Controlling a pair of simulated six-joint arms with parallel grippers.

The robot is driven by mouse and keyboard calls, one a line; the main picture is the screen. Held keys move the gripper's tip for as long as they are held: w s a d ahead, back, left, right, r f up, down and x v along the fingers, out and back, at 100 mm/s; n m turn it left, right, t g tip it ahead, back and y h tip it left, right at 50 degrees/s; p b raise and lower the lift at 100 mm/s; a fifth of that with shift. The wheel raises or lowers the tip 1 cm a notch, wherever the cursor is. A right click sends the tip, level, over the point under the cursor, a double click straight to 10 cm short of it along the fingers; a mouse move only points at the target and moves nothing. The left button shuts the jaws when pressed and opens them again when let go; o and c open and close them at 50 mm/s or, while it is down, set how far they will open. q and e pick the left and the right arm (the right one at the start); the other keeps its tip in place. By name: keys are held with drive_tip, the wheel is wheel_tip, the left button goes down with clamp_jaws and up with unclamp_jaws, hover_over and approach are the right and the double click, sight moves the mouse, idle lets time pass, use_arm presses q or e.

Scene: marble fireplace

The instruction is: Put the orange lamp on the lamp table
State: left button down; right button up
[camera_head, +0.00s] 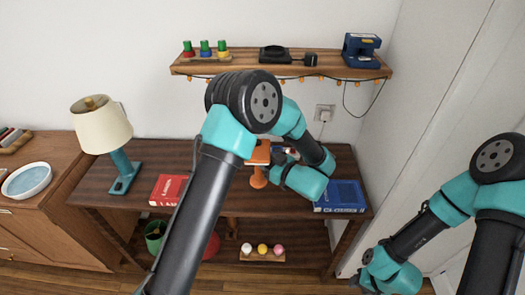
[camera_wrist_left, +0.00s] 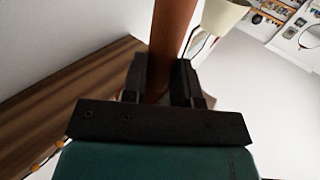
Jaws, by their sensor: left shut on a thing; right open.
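The orange lamp (camera_head: 258,179) shows as an orange piece over the middle of the dark wooden table (camera_head: 232,205), largely hidden by my left arm. I cannot tell whether its base touches the tabletop. My left gripper (camera_head: 277,158) is mostly hidden in the head view. In the left wrist view its fingers (camera_wrist_left: 160,82) are shut around an orange-brown post (camera_wrist_left: 172,35), which fits the lamp's stem. My right gripper (camera_head: 368,284) is open, low at the right, in front of the table and apart from it.
A teal lamp with a cream shade (camera_head: 101,125) stands at the table's left, beside a red book (camera_head: 168,190). A blue book (camera_head: 340,196) lies at the right. A wall shelf (camera_head: 220,67) with string lights hangs above. A cabinet (camera_head: 40,190) adjoins at left.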

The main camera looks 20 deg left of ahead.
use_arm(q)
drive_tip(key=w+a, duration=0.2)
drive_tip(key=w, duration=0.7)
drive_tip(key=shift+a+f, duration=0.3)
drive_tip(key=shift+f, duration=0.15)
drive_tip(key=shift+w, duration=0.15)
drive_tip(key=shift+w+a+f, duration=0.1)
drive_tip(key=shift+w+f, duration=0.1)
drive_tip(key=shift+f, duration=0.7)
drive_tip(key=shift+w+a+f, duration=0.1)
drive_tip(key=shift+w+f, duration=0.05)
drive_tip(key=shift+f, duration=0.85)
drive_tip(key=c, duration=0.9)
unclamp_jaws()
